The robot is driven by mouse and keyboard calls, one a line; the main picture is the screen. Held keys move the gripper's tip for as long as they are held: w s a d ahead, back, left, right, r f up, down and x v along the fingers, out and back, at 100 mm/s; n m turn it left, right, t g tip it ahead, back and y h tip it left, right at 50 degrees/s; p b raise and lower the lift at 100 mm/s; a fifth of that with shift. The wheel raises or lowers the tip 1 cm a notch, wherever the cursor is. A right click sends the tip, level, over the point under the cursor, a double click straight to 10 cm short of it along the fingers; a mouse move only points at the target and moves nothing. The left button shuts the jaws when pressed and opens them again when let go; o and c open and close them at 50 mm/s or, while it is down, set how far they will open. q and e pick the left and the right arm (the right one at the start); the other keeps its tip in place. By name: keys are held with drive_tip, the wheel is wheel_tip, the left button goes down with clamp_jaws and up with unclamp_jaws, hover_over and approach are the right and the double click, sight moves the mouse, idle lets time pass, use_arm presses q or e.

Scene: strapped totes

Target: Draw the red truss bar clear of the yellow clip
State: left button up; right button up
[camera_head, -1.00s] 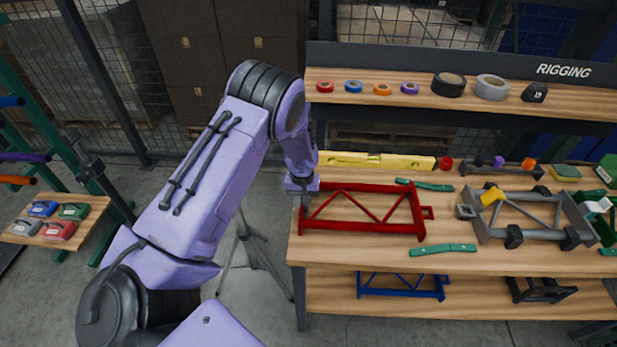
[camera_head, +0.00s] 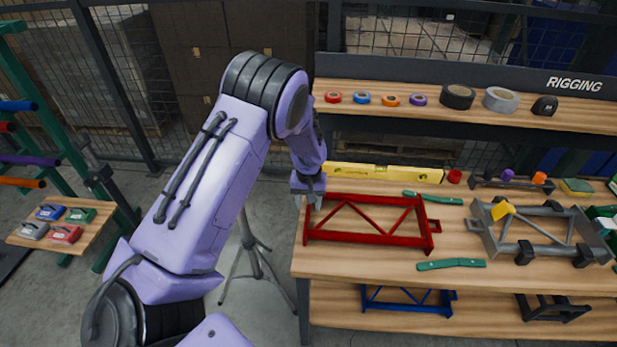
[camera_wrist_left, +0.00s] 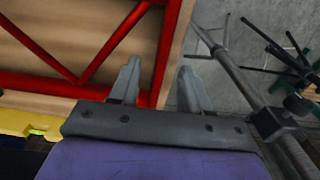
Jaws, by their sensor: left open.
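The red truss bar (camera_head: 375,238) lies flat at the left end of the bench, a long frame with diagonal braces and a small tab on its right end. My left gripper (camera_head: 309,204) is at its left end. In the left wrist view the open fingers (camera_wrist_left: 157,78) stand either side of the truss bar's red end member (camera_wrist_left: 171,40), and I cannot tell if they touch it. A yellow clip (camera_head: 503,208) sits on the grey truss frame to the right, apart from the red truss bar. My right gripper is out of view.
A yellow level (camera_head: 385,173) lies behind the truss bar. Green straps (camera_head: 451,264) lie in front and behind (camera_head: 433,198). The grey frame (camera_head: 545,250) stands to the right. A shelf with tape rolls (camera_head: 457,97) is above, and a blue truss (camera_head: 408,300) is below.

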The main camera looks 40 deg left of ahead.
use_arm(q)
wheel_tip(320, 180, up, 6)
drive_tip(key=shift+r+b, duration=0.2)
drive_tip(key=shift+b, duration=0.15)
idle(0.4)
